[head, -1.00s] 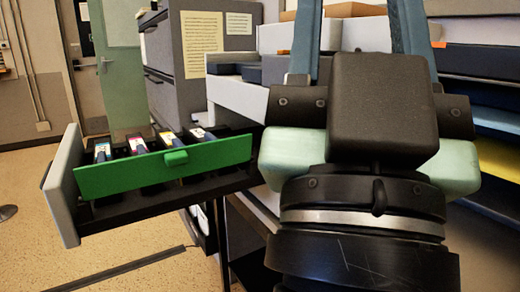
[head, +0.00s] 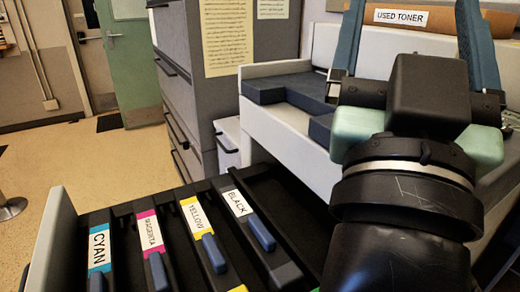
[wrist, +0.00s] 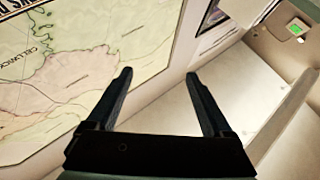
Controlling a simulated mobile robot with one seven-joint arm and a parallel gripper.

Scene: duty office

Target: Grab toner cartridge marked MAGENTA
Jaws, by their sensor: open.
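The toner cartridge marked MAGENTA (head: 151,234) is a long dark cartridge with a white label and magenta band. It sits in the pulled-out toner drawer (head: 45,240), between the cartridges marked CYAN (head: 99,247) and YELLOW (head: 196,215). The cartridge marked BLACK (head: 237,203) lies to the right of YELLOW. My gripper (head: 411,30) is open and empty, raised up and to the right, well away from the cartridges. In the wrist view its fingers (wrist: 158,74) are spread, with no cartridge in sight.
A grey filing cabinet (head: 174,80) stands behind the drawer. The white printer body (head: 285,110) is right of the drawer, with a USED TONER box (head: 430,18) above. A wall map (wrist: 80,70) fills the wrist view's left. The floor at left is mostly clear.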

